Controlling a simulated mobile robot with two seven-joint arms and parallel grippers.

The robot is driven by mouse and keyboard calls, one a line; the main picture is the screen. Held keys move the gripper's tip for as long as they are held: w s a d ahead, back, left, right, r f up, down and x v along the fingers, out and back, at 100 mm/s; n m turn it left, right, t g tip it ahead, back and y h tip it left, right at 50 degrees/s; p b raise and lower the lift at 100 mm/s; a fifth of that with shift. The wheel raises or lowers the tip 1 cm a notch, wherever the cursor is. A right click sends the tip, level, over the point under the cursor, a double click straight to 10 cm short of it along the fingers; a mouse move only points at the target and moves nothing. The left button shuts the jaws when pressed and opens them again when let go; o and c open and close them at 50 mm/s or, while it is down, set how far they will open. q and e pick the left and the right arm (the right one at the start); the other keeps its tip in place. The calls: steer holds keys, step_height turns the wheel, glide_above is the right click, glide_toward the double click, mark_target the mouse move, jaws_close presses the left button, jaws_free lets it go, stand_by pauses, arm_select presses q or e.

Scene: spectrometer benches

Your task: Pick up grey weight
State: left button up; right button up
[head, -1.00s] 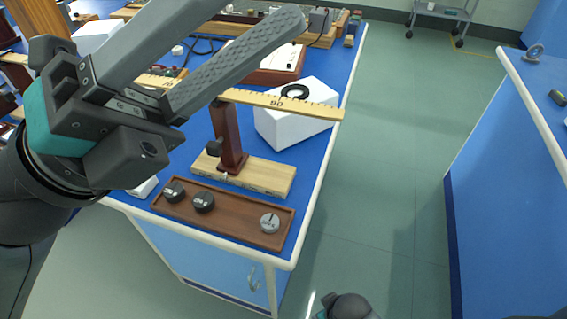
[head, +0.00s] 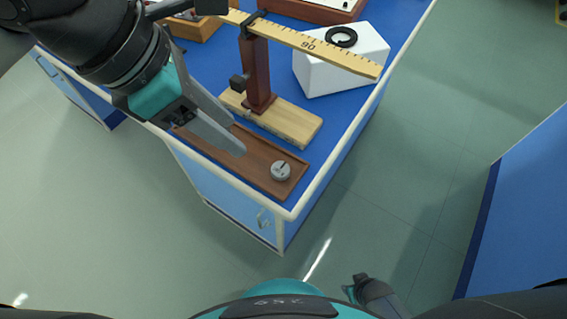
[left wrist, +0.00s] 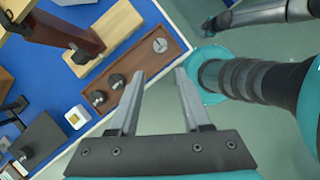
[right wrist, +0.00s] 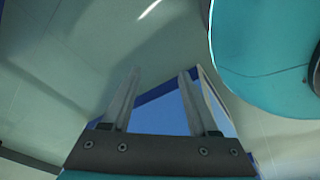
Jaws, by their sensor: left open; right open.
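The grey weight (head: 281,171) is a small slotted disc at the right end of a brown wooden tray (head: 262,183) at the bench's near edge. It also shows in the left wrist view (left wrist: 160,45), beyond my fingertips. My left gripper (head: 240,145) is open and empty, over the tray to the left of the grey weight and apart from it. In the left wrist view its fingers (left wrist: 160,73) are spread. Two black weights (left wrist: 116,81) share the tray; in the head view my left gripper hides them. My right gripper (right wrist: 160,75) is open and empty, low beside the bench.
Behind the tray stands a wooden stand (head: 270,118) holding a yellow ruler (head: 320,52). A white block (head: 335,70) with a black ring (head: 341,37) is at the bench's right. Open floor (head: 400,180) separates this bench from another blue one (head: 520,210).

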arm_select(q)
glide_toward(279, 169)
steer(key=shift+b+x, duration=0.45)
steer(key=shift+x, duration=0.45)
steer(key=shift+b+x, duration=0.75)
steer(key=shift+x, duration=1.65)
steer(key=shift+w+d+f, duration=0.1)
steer(key=shift+d+f, duration=0.2)
steer(key=shift+f, duration=0.35)
arm_select(e)
steer(key=shift+w+a+r, duration=0.7)
steer(key=shift+w+r, duration=0.05)
steer(key=shift+w, duration=0.15)
steer(key=shift+w+a+r, duration=0.7)
steer(key=shift+w+r, duration=0.05)
steer(key=shift+w, duration=0.1)
arm_select(q)
jaws_close()
